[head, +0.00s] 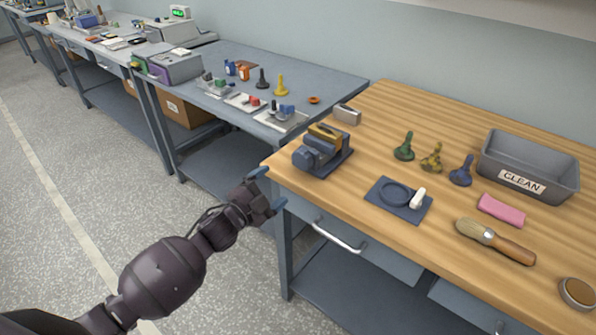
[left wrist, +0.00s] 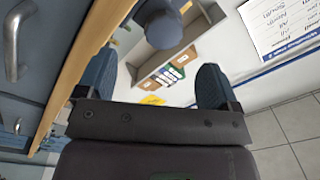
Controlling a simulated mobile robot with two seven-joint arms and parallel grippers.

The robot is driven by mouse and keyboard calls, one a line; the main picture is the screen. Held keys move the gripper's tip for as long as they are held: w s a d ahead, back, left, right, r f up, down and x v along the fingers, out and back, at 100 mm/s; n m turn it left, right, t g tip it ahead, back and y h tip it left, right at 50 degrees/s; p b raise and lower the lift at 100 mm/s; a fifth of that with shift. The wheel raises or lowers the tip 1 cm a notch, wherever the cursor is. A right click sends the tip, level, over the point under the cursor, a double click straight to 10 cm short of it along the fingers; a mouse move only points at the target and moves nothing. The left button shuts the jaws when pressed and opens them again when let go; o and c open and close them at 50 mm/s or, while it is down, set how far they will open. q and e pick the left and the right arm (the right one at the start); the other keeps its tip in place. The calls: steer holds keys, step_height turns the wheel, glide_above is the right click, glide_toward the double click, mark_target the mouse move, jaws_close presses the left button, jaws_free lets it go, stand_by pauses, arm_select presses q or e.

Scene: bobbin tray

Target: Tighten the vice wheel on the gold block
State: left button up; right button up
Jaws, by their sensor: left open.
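A blue-grey vice (head: 308,160) stands near the left front corner of the wooden bench, with a gold block (head: 326,134) at its top between the jaws. Its wheel faces the left side and is small in the head view. My left gripper (head: 268,190) is open and empty, off the bench's left edge, below and left of the vice and apart from it. In the left wrist view the open fingers (left wrist: 156,82) frame a gap. A round blue-grey part (left wrist: 164,30), perhaps the wheel, shows beyond them. My right gripper is in neither view.
The wooden bench (head: 375,115) holds a blue mat (head: 377,204) with a ring and white piece, several coloured pieces, a brush (head: 495,241), a pink cloth (head: 501,209) and a grey bin (head: 563,186). A drawer handle (head: 337,238) juts out below the front edge. A grey bench adjoins behind.

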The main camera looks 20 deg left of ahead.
mark_target(299, 162)
arm_select(q)
steer(key=w+d+n, duration=0.1)
steer(key=w+n, duration=0.1)
steer(key=n, duration=0.1)
steer(key=w+d+r+n+b, duration=0.1)
steer(key=w+n, duration=0.2)
steer(key=w+d+n+b, duration=0.1)
steer(key=w+d+n, duration=0.1)
steer(key=w+n, duration=0.1)
steer(key=shift+w+r+n, duration=0.25)
steer(key=shift+r+n, duration=0.05)
steer(key=shift+n, duration=0.3)
steer(key=shift+w+d, duration=0.15)
steer(key=shift+w, duration=0.4)
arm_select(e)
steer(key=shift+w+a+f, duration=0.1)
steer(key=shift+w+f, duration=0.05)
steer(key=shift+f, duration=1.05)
